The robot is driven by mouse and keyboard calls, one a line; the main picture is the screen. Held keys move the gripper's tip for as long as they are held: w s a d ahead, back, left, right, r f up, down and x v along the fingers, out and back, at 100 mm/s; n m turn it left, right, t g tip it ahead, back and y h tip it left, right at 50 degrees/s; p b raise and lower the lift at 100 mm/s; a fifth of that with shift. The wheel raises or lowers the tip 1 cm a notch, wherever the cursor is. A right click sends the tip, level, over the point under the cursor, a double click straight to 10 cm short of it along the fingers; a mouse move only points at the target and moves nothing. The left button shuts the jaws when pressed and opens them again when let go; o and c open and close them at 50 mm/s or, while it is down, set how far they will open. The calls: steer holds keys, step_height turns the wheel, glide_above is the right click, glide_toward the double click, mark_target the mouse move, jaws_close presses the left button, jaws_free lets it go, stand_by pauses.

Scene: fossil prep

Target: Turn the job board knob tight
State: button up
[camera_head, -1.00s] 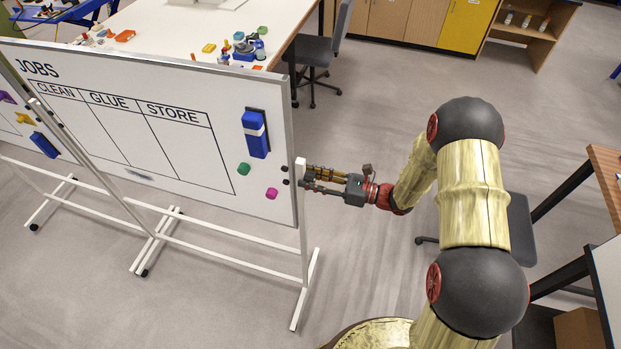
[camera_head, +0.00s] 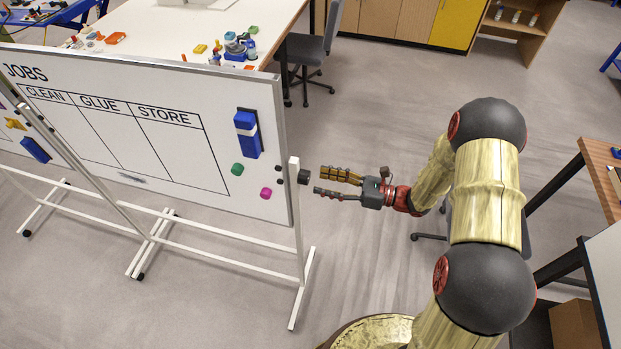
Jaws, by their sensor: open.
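The job board (camera_head: 208,112) is a white panel marked JOBS, with CLEAN, GLUE and STORE columns, on a white wheeled frame. A small black knob (camera_head: 304,177) sticks out at the right side of the white upright post (camera_head: 296,222). My gripper (camera_head: 318,180) is just right of the knob, pointing left at it. Its two fingers are apart, one above the other in the picture, with nothing between them. A narrow gap seems to lie between the fingertips and the knob.
A blue eraser (camera_head: 246,134), a green magnet (camera_head: 237,169) and a pink magnet (camera_head: 266,193) are on the board's right part. A white table (camera_head: 170,30) with small items and a grey chair (camera_head: 322,50) stand behind.

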mark_target(309, 179)
steer(key=v, duration=0.5)
steer(key=shift+s+d, duration=0.1)
steer(key=shift+d, duration=0.1)
steer(key=shift+w+a+n+b, duration=0.7)
steer(key=shift+a+b, duration=1.15)
steer(key=shift+b, duration=1.15)
steer(key=shift+w+a+n+b, duration=0.7)
steer(key=shift+a+b, duration=1.1)
steer(key=shift+b, duration=1.15)
steer(key=shift+w+a+n+b, duration=0.7)
steer(key=shift+a+b, duration=1.15)
steer(key=shift+b, duration=1.15)
steer(key=shift+s, duration=0.1)
steer(key=c, duration=0.3)
steer(key=c, duration=0.8)
